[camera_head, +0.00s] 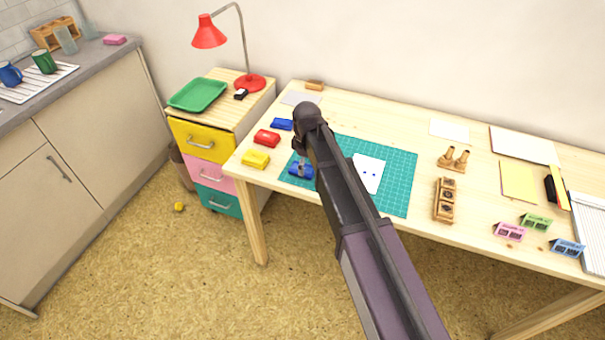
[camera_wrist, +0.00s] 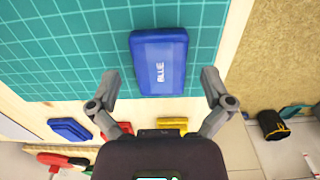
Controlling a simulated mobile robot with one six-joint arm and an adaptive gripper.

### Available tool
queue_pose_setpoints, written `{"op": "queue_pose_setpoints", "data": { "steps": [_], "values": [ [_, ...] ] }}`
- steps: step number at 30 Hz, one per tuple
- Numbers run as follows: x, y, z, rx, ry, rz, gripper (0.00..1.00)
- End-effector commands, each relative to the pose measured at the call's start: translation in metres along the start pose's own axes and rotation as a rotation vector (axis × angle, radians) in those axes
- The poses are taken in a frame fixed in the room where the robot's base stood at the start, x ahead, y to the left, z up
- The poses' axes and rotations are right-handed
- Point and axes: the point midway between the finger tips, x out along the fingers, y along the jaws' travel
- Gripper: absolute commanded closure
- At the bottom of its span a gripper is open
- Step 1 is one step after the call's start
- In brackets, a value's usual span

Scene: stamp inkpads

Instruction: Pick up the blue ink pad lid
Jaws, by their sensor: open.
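A blue ink pad lid (camera_wrist: 160,45) with the word BLUE on it lies on the green cutting mat (camera_wrist: 60,50) in the wrist view. In the head view the blue lid (camera_head: 296,172) is at the mat's left edge, partly covered by my gripper (camera_head: 301,163). In the wrist view my gripper (camera_wrist: 161,84) is open and empty, its fingertips apart on either side of the lid's near end. I cannot tell the height gap. A second blue pad piece (camera_head: 281,124) lies on the table behind, beside the red ink pad (camera_head: 267,138) and yellow ink pad (camera_head: 255,159).
A white card (camera_head: 369,173) with blue marks lies on the mat. Wooden stamps (camera_head: 453,159), a wooden stamp holder (camera_head: 444,200) and small coloured boxes (camera_head: 510,231) stand to the right. A drawer unit (camera_head: 207,145) with a red lamp (camera_head: 209,33) is at left.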

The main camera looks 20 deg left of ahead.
Motion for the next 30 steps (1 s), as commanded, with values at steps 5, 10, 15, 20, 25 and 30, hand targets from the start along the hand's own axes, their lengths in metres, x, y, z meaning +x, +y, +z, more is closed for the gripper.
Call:
{"op": "queue_pose_setpoints", "data": {
  "steps": [5, 10, 15, 20, 25, 30],
  "values": [
    [0.0138, -0.0001, -0.0002, 0.000, -0.001, 0.001, 0.00],
    [0.0162, -0.0001, -0.0003, 0.000, -0.001, 0.001, 0.00],
    [0.0156, -0.0001, -0.0003, 0.000, -0.001, 0.001, 0.00],
    [0.0155, -0.0001, -0.0003, 0.000, -0.001, 0.001, 0.00],
    [0.0156, -0.0002, -0.0002, 0.000, -0.001, 0.001, 0.00],
    [0.0156, -0.0002, -0.0003, 0.000, -0.001, 0.001, 0.33]
  ]
}}
